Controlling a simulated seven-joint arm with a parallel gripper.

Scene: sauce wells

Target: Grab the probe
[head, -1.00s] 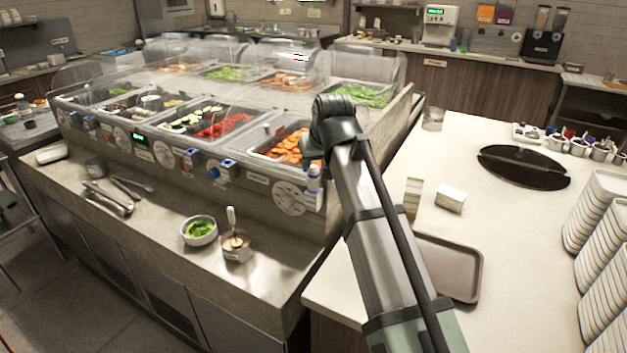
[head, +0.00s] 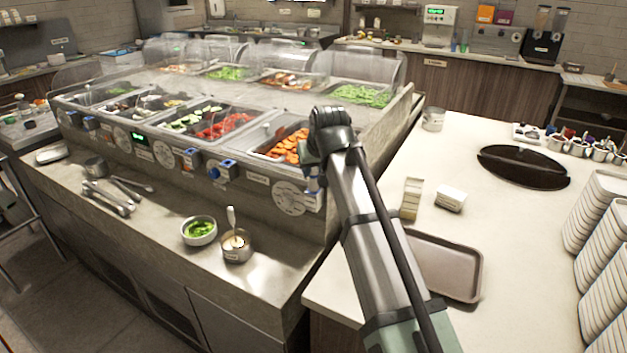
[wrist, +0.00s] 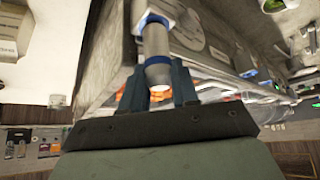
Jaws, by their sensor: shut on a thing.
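The probe is a white and grey cylinder with blue bands. In the wrist view the probe (wrist: 156,45) stands between the two dark fingers of my gripper (wrist: 158,85), which are shut on it near its pale end. In the head view the probe (head: 312,186) shows as a small pale and blue piece at the right end of the salad bar's front panel, just below my wrist. My arm hides most of the fingers there. I cannot tell whether the probe still touches its mount.
A round dial plate (head: 290,198) sits on the panel beside the probe. A bowl of greens (head: 199,231) and a sauce pot (head: 236,246) stand on the steel ledge.

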